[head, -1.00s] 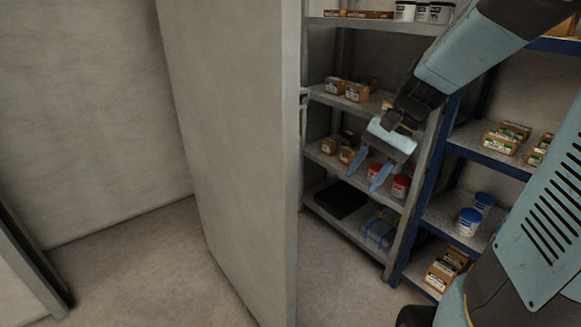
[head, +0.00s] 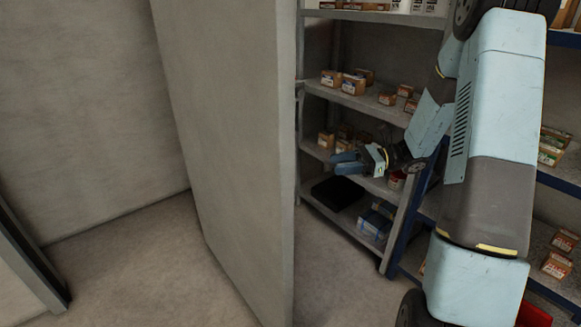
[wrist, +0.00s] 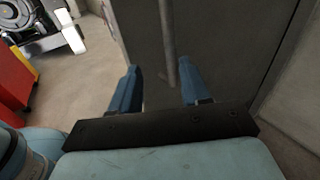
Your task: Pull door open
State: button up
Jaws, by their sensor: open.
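The door (head: 225,150) is a tall plain grey panel that stands ajar in the head view, its near edge towards the shelves. My gripper (head: 345,163) is open and empty, to the right of the door's edge and in front of the shelves. In the wrist view my gripper (wrist: 155,90) has its two blue fingers apart, with a grey panel that looks like the door (wrist: 215,45) beyond them. A long grey bar, likely the door handle (wrist: 168,45), runs down that panel and ends between the fingers; I see no contact.
A grey shelf unit (head: 345,100) with small boxes stands right of the door, and a blue-framed shelf unit (head: 560,178) stands further right. Bare floor (head: 150,265) lies left of the door. The wrist view shows a red cabinet (wrist: 12,80) and machinery (wrist: 40,25) at left.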

jog(key=shift+m+t+y, duration=0.3)
jog(key=shift+m, duration=0.2)
jog(key=a, duration=0.8)
jog(key=w+a+f, duration=0.1)
jog(key=a, duration=0.4)
jog(key=shift+a, duration=0.1)
jog(key=shift+c, duration=0.3)
grip_shut()
